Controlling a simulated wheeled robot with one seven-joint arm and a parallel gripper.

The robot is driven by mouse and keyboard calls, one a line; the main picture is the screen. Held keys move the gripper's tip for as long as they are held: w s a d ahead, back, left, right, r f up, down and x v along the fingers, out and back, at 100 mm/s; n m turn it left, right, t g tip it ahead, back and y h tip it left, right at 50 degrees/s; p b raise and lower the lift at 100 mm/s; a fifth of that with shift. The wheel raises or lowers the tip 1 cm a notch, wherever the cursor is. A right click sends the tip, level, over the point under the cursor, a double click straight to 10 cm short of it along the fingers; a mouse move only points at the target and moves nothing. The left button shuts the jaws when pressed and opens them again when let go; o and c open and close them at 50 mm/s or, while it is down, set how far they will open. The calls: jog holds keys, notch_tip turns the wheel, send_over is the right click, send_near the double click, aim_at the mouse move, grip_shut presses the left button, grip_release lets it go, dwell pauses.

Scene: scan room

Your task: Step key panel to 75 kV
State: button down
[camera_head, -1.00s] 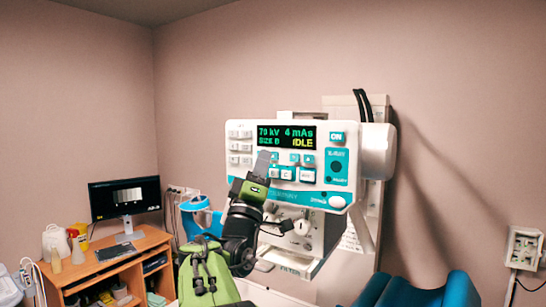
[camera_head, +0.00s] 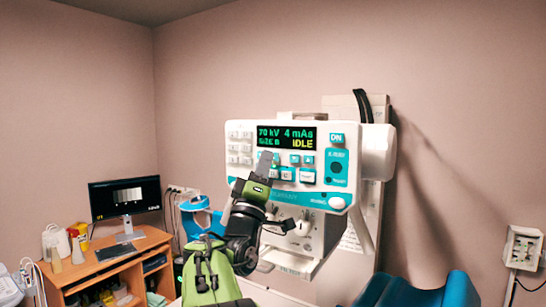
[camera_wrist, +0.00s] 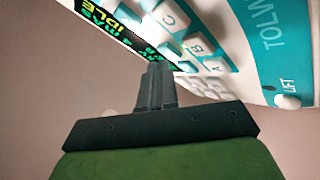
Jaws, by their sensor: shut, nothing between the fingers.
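The key panel (camera_head: 340,180) is a white and teal console on the wall-side unit. Its dark display (camera_head: 286,136) reads 70 kV, 4 mAs, SIZE B and IDLE. Small teal arrow keys (camera_head: 301,159) sit below the display, with larger white keys under them. My gripper (camera_head: 265,157) is shut and empty, its tip over the keys just below the display, hiding some of them. In the wrist view the shut fingers (camera_wrist: 158,70) point at the panel near keys marked A, B (camera_wrist: 198,47) and C. I cannot tell whether the tip touches a key.
White keys (camera_head: 240,142) stand at the panel's left and an ON-style key (camera_head: 337,138) at its right. A desk (camera_head: 110,265) with a monitor (camera_head: 125,197) is at the left. A blue padded seat (camera_head: 415,290) is at the lower right.

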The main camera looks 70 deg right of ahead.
jog(key=shift+d, duration=0.35)
dwell(0.6)
jog(key=shift+a+b, duration=0.45)
jog(key=shift+a, duration=0.35)
jog(key=shift+w, duration=0.1)
jog(key=a+b, duration=0.2)
jog(key=a, duration=0.1)
jog(key=a+b, duration=0.1)
jog(key=a, duration=0.1)
jog(key=shift+w, duration=0.35)
